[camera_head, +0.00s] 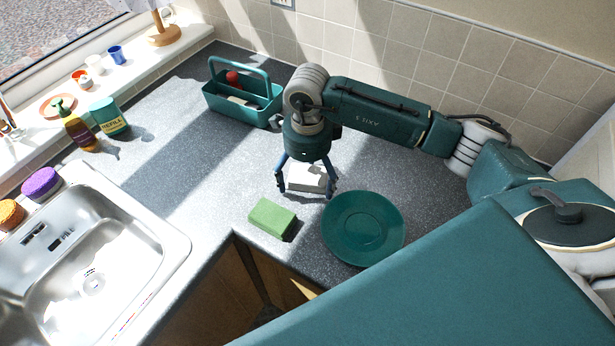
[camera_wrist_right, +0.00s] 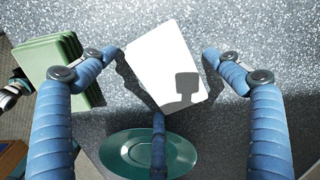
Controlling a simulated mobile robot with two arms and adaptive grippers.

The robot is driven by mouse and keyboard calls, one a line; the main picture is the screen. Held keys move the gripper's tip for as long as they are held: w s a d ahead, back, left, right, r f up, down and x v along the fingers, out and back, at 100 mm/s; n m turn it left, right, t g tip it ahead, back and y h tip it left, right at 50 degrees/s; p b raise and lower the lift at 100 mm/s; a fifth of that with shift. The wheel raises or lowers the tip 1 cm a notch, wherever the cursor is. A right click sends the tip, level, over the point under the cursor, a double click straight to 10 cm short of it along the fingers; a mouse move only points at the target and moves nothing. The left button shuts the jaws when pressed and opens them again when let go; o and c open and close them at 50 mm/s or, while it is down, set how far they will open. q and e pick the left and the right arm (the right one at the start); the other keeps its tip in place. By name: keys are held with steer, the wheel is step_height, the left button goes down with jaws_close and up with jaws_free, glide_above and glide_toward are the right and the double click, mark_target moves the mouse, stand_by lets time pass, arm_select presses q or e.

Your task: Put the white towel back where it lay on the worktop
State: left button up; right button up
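The white towel (camera_head: 307,178) is a folded pale block on the grey worktop (camera_head: 215,185), between the green folded cloth and the teal caddy. My right gripper (camera_head: 307,190) points down over it, with fingers on either side. In the right wrist view the towel (camera_wrist_right: 165,65) lies between the spread blue fingers (camera_wrist_right: 160,60), with visible gaps at its sides, so the gripper is open. A gripper shadow falls on the towel. My left gripper is not in view.
A green folded cloth (camera_head: 272,219) and a green plate (camera_head: 363,228) lie near the worktop's front edge. A teal caddy (camera_head: 242,98) stands behind, and the sink (camera_head: 90,270) is at left. Bottles stand by the window. Clear worktop lies left of the gripper.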

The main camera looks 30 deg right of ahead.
mark_target(308, 178)
steer(key=shift+r, duration=0.1)
steer(key=shift+r, duration=0.2)
step_height(308, 178, up, 12)
steer(key=b, duration=0.3)
steer(key=shift+f+b, duration=0.15)
steer(key=shift+b, duration=0.15)
